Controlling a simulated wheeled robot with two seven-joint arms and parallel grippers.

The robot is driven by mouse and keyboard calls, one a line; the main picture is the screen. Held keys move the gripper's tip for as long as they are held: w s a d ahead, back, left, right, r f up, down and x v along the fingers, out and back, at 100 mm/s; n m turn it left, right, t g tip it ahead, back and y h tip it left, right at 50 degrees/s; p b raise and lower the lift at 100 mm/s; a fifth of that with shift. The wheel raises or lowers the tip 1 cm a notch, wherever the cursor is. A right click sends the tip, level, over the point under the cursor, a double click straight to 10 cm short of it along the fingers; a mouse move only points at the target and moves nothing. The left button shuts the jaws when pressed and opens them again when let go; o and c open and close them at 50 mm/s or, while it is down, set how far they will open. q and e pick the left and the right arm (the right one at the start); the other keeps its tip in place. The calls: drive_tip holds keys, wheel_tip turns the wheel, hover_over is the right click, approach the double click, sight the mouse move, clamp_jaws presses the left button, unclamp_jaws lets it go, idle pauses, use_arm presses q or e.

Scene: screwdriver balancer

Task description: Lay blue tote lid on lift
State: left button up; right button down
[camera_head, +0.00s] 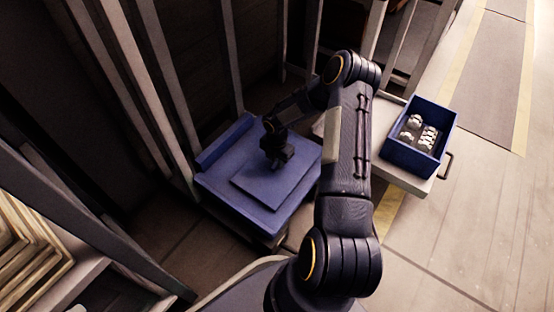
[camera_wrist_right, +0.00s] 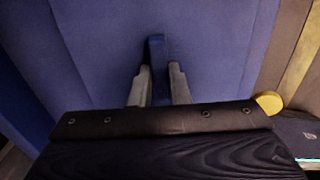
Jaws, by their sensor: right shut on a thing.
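The blue tote lid (camera_head: 258,192) is a flat square panel with a small upright blue grip (camera_wrist_right: 156,46) at its middle. My right gripper (camera_head: 279,152) reaches down over the lid. In the right wrist view its two grey fingers (camera_wrist_right: 158,78) are closed on either side of that grip. The lid lies level over the blue top of the lift (camera_head: 221,191), inside its outline and slightly turned against it. I cannot tell whether the lid touches the lift or hangs just above it. My left gripper is not in view.
An open blue tote (camera_head: 415,166) with several white parts stands on a pale cart to the right. Grey uprights (camera_head: 167,90) rise close behind and left of the lift. Pale stacked frames (camera_head: 30,245) are at lower left. The floor at right is clear.

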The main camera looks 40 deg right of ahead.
drive_tip(key=c, duration=1.3)
unclamp_jaws()
wheel_tip(320, 180, up, 7)
drive_tip(key=p, duration=0.3)
drive_tip(key=shift+r+p, duration=0.3)
drive_tip(key=shift+r, duration=0.15)
drive_tip(key=shift+r, duration=0.1)
